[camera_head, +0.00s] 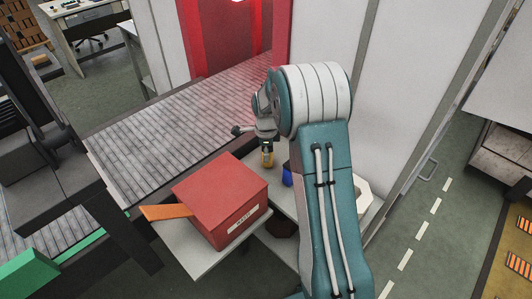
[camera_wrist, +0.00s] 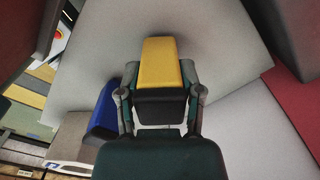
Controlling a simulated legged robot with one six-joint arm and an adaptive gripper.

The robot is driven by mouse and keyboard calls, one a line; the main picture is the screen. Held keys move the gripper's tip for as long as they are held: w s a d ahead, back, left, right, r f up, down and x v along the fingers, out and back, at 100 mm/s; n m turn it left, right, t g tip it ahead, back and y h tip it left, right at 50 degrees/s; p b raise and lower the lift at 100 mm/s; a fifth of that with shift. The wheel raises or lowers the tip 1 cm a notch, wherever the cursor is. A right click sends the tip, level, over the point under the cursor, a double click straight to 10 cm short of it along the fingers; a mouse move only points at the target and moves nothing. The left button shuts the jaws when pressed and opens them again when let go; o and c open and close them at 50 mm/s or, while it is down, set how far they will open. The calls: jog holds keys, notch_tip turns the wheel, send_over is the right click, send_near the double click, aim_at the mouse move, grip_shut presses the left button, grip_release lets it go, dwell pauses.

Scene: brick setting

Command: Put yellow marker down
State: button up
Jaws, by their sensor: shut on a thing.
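The yellow marker (camera_wrist: 161,66) is a chunky yellow block with a black end. In the wrist view it sits between the two fingers of my gripper (camera_wrist: 160,92), which is shut on it. In the head view the marker (camera_head: 267,158) hangs below my gripper (camera_head: 266,143), over the light grey tabletop (camera_head: 290,203) behind the red box. I cannot tell whether its lower end touches the surface. A blue object (camera_wrist: 105,113) stands close to the left of my gripper in the wrist view; it also shows beside my arm in the head view (camera_head: 287,177).
A red box (camera_head: 222,196) with an orange flap (camera_head: 165,212) and a white label stands on the table. A slatted conveyor (camera_head: 175,113) runs behind it. A white angular object (camera_head: 364,195) is partly hidden by my arm.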

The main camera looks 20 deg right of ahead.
jog(key=shift+f, duration=0.25)
jog(key=o, duration=0.9)
jog(key=shift+r, duration=0.1)
